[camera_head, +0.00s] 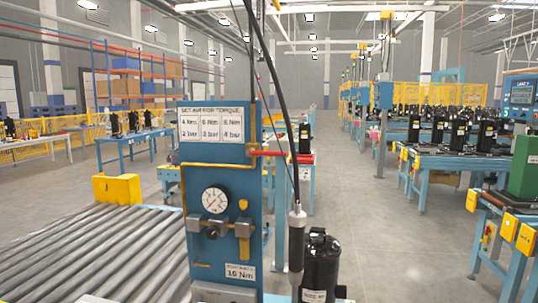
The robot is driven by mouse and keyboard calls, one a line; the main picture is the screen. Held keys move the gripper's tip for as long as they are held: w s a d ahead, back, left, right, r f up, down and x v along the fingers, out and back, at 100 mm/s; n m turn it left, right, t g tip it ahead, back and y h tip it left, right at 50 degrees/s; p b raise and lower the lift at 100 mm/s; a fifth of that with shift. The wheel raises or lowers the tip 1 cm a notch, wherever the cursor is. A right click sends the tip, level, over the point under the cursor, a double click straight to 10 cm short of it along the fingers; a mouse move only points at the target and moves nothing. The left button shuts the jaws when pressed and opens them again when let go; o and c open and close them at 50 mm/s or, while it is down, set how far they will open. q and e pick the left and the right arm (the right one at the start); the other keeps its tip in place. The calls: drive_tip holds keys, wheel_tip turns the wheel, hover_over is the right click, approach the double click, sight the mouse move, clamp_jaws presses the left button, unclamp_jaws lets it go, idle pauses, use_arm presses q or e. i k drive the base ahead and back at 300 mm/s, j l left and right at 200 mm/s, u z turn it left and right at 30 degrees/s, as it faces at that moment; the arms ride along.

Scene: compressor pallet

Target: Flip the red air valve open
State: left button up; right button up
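The red air valve handle (268,153) sticks out to the right from the upper right edge of a blue panel (222,167). It lies about level, across the line of a thin yellow pipe (253,125) that runs down the panel's edge. A black hose hangs just to the right of the handle and partly crosses that area. A round pressure gauge (215,199) is lower on the panel, with a grey regulator below it. Neither of my grippers shows in the head view.
A grey tool (297,240) hangs from the hose beside a black compressor (321,265). A roller conveyor (95,250) with a yellow block (117,188) fills the lower left. Blue workbenches stand at the right. Open floor (395,240) lies between.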

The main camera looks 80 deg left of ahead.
sight(251, 151)
drive_tip(key=u, duration=2.75)
